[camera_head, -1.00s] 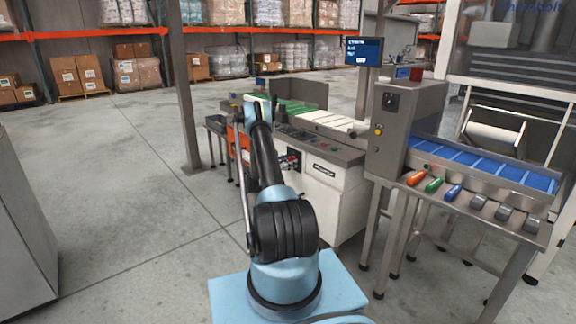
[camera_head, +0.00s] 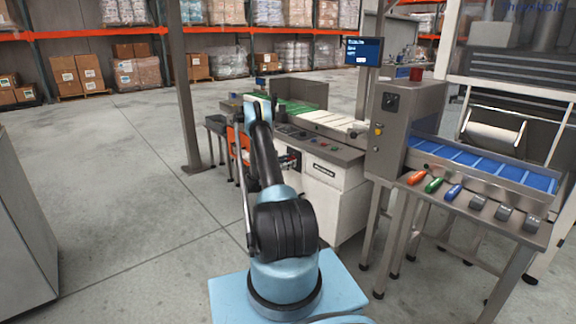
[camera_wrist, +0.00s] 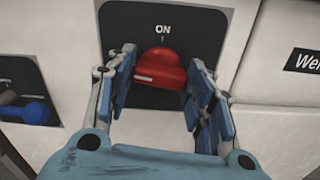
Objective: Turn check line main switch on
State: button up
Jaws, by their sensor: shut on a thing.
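The main switch is a red knob (camera_wrist: 160,68) on a black plate (camera_wrist: 187,30) on the white cabinet front. The word ON with a small tick stands above the knob in the wrist view. A pale stripe shows on the knob's lower left side; I cannot tell for certain which setting it points to. My gripper (camera_wrist: 159,88) has one finger on each side of the knob and is shut on it. In the head view the white check line cabinet (camera_head: 325,205) stands beyond my arm, which largely hides the gripper.
A blue knob (camera_wrist: 36,111) sits in a dark recess left of the switch. A steel post (camera_head: 182,90) stands left of the line. A steel table (camera_head: 510,218) with orange, green and blue handles is at the right. The floor at left is open.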

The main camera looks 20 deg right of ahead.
jog(key=shift+s+f+m, duration=0.1)
jog(key=shift+s+m, duration=0.05)
jog(key=shift+m, duration=7.85)
jog(key=shift+d, duration=0.1)
jog(key=o, duration=1.1)
jog(key=shift+f, duration=0.1)
jog(key=shift+c, duration=0.2)
jog(key=v, duration=1.2)
